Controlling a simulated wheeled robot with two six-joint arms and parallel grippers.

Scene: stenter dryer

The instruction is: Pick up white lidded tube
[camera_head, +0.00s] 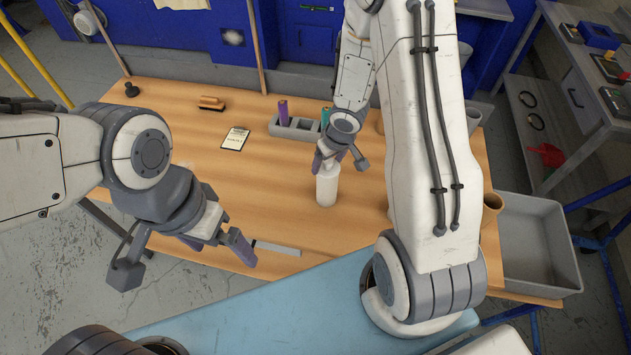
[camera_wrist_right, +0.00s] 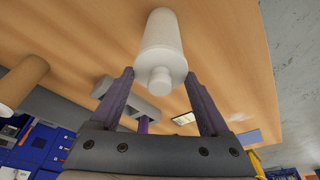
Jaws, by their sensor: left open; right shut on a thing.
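The white lidded tube (camera_head: 327,188) stands upright on the wooden table in the head view. In the right wrist view the tube (camera_wrist_right: 162,42) shows its narrower lid towards the camera, between the purple fingers. My right gripper (camera_head: 325,160) is at the tube's top and shut on it. It also shows in the right wrist view (camera_wrist_right: 158,76). My left gripper (camera_head: 216,246) is open and empty over the table's front left edge, well apart from the tube.
A grey compartment tray (camera_head: 296,128) holding a purple item stands behind the tube. A small card (camera_head: 235,138) and a brown brush (camera_head: 211,103) lie to the left. A flat light strip (camera_head: 277,248) lies near the front edge. A grey bin (camera_head: 540,245) is at right.

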